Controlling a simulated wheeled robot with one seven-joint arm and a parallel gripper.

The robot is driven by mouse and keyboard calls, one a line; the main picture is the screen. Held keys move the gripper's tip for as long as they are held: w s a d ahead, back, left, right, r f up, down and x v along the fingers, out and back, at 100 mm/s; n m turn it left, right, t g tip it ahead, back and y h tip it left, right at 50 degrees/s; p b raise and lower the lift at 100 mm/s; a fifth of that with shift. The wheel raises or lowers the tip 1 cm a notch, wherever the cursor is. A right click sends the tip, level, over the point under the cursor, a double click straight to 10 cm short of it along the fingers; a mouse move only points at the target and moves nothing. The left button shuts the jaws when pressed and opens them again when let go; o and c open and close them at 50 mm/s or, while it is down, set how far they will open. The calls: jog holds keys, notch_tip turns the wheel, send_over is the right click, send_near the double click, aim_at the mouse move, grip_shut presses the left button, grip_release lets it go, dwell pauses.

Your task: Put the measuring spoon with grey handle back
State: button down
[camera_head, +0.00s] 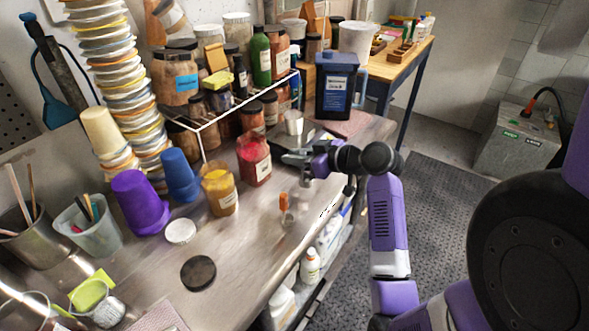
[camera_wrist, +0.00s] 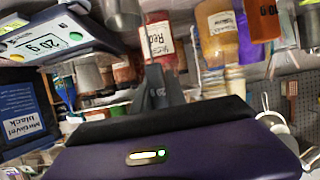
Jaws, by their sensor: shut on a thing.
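My gripper (camera_head: 290,160) is shut above the worktop, beside the red jar (camera_head: 254,158). In the wrist view it (camera_wrist: 158,88) is shut on the grey handle of a measuring spoon (camera_wrist: 158,96), which has pale lettering. The spoon's bowl cannot be made out clearly. An orange-handled spoon (camera_head: 284,202) stands nearer the front edge of the worktop. Its handle, marked 10 g, also shows at the top of the wrist view (camera_wrist: 262,18).
A small metal cup (camera_head: 293,122) is behind my gripper, near a scale (camera_wrist: 62,38). A dark blue mordant container (camera_head: 336,86) stands behind. A yellow jar (camera_head: 219,190), blue cups (camera_head: 180,176) and a purple cup (camera_head: 140,202) stand left. The front worktop has free room.

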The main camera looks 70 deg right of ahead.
jog(key=shift+f, duration=2.4)
jog(key=shift+f, duration=0.2)
jog(key=c, duration=1.4)
grip_release()
jog(key=shift+r, duration=0.1)
jog(key=shift+o, duration=0.2)
jog(key=shift+r, duration=0.1)
jog(key=b+v, duration=0.1)
jog(key=v, duration=1.1)
